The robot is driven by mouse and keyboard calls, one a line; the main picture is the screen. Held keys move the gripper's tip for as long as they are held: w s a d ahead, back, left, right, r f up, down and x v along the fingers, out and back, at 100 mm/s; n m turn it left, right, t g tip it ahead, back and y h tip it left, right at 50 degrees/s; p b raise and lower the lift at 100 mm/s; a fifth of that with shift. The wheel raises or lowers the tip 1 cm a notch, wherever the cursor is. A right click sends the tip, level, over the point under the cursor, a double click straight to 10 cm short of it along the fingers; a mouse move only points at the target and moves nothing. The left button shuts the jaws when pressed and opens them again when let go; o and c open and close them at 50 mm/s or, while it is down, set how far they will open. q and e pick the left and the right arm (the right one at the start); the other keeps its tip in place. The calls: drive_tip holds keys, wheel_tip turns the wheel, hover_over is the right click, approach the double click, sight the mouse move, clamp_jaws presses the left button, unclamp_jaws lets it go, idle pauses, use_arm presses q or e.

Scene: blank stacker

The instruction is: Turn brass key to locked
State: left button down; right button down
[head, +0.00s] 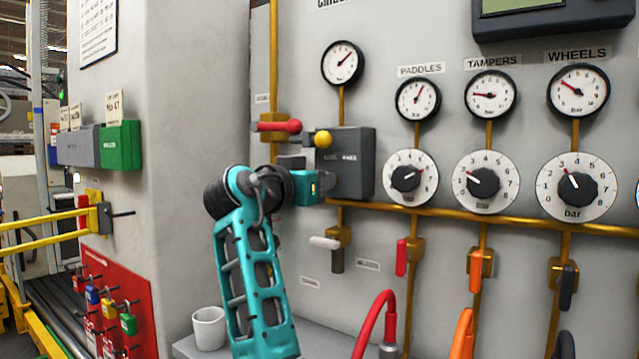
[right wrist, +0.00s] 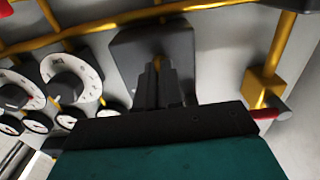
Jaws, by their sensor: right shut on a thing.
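A dark grey box (head: 352,165) with small labels is mounted on the wall panel, and it also shows in the right wrist view (right wrist: 128,48). My right gripper (head: 322,184) is at the left part of this box, level with its lower half. In the right wrist view my right gripper (right wrist: 158,80) has its dark fingers together, pointing at the box face. A small bit of the brass key (right wrist: 157,62) shows between the fingertips. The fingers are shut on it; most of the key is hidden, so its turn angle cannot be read. My left gripper is not in view.
A yellow ball knob (head: 323,139) and a red-handled valve (head: 280,126) sit close above my right gripper. A brass pipe (head: 460,218) runs to the right below the dials. A white-handled valve (head: 325,243) is below the box, and a white cup (head: 209,328) stands on the ledge.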

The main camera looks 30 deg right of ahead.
drive_tip(key=shift+d+r, duration=0.15)
drive_tip(key=shift+r, duration=0.1)
drive_tip(key=c, duration=1.3)
unclamp_jaws()
drive_tip(key=shift+d+f, duration=0.1)
drive_tip(key=shift+f, duration=0.05)
drive_tip(key=v, duration=1.3)
drive_tip(key=shift+f+p, duration=0.1)
drive_tip(key=shift+p, duration=0.2)
